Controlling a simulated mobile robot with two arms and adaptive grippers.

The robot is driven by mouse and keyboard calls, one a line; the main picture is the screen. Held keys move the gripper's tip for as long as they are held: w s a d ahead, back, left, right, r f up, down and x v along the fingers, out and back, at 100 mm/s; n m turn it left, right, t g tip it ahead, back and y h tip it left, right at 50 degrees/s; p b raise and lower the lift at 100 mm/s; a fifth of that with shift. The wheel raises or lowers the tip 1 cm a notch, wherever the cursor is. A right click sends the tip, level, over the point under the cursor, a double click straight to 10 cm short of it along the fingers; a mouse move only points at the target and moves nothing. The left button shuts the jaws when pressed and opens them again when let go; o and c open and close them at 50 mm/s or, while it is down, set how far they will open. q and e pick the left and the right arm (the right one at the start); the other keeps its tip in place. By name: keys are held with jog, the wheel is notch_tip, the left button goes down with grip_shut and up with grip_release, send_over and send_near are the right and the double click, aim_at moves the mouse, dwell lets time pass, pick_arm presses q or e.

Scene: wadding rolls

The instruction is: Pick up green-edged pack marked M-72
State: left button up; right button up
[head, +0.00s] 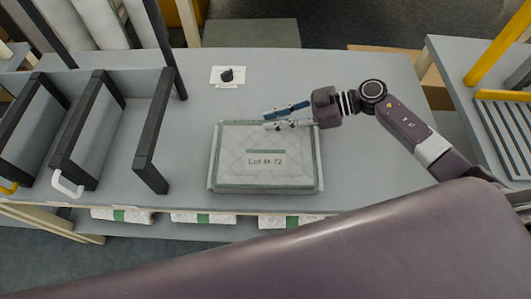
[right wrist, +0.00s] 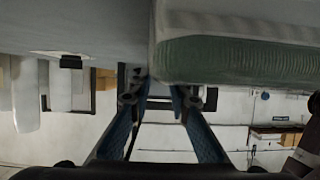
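The pack (head: 250,178) lies flat on the grey table, a quilted white pad with green edges and a label reading "Lot M-72". My right gripper (head: 286,116) comes in from the right at the pack's back edge, towards its right corner. Its two fingers are apart with nothing visible between them. In the right wrist view, the pack's green edge (right wrist: 235,58) shows at the upper right, close to the open fingers (right wrist: 160,95). I cannot tell whether they touch the pack. My left gripper is not in view.
A small black knob on a white card (head: 227,75) sits behind the pack on the table (head: 370,75). Dark-framed dividers (head: 152,145) stand at the left. Several white and green rolls (head: 203,218) lie below the front edge. A slatted rack (head: 505,130) stands at the right.

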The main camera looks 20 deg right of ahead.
grip_shut()
jog(key=shift+r, duration=0.1)
